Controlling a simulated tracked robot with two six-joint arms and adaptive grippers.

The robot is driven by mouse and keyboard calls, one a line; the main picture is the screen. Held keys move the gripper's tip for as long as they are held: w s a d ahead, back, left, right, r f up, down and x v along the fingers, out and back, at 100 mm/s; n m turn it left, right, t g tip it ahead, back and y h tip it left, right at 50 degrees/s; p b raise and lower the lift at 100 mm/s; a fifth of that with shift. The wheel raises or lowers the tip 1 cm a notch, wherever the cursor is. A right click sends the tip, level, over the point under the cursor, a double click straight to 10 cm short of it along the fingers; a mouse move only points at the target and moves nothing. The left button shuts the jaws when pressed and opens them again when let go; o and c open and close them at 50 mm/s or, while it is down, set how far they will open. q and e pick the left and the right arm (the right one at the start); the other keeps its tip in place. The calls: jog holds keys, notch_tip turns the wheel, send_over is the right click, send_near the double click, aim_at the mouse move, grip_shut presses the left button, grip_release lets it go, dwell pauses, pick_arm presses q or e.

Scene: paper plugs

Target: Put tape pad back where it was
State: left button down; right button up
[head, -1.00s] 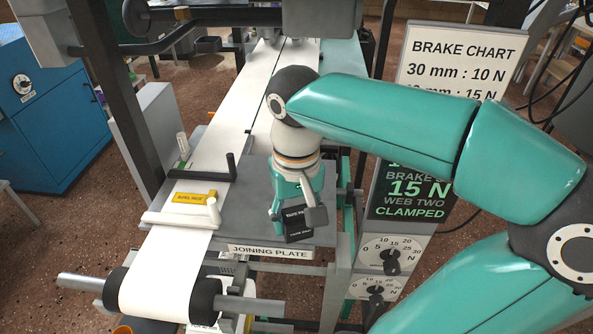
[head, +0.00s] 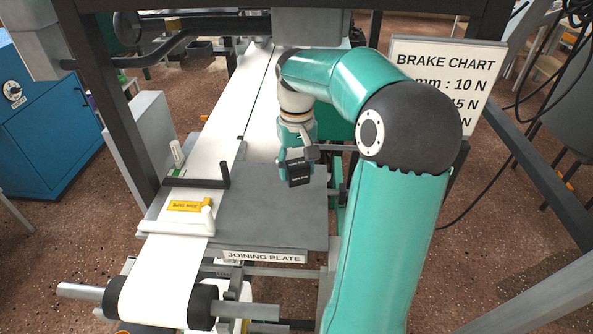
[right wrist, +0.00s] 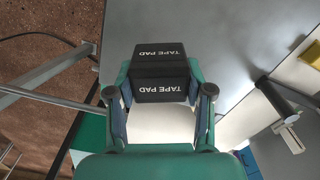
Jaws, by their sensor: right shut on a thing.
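The tape pad (head: 299,175) is a black block with white "TAPE PAD" lettering. My right gripper (head: 298,160) is shut on it and holds it over the right part of the grey joining plate (head: 270,215). In the right wrist view the tape pad (right wrist: 160,72) sits between the two fingers of my right gripper (right wrist: 160,95), with its lettering upside down. How far the pad is above the plate is hard to tell. My left gripper does not show.
A white web (head: 160,270) runs over a roller at the left, with a yellow tape piece (head: 188,206) on it. A dark post handle (head: 224,175) and a white bar (head: 178,227) stand near it. The plate's front middle is clear. A brake chart (head: 440,85) stands at the right.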

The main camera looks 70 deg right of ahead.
notch_tip(320, 180, down, 2)
jog(key=shift+f, duration=0.1)
jog(key=o, duration=1)
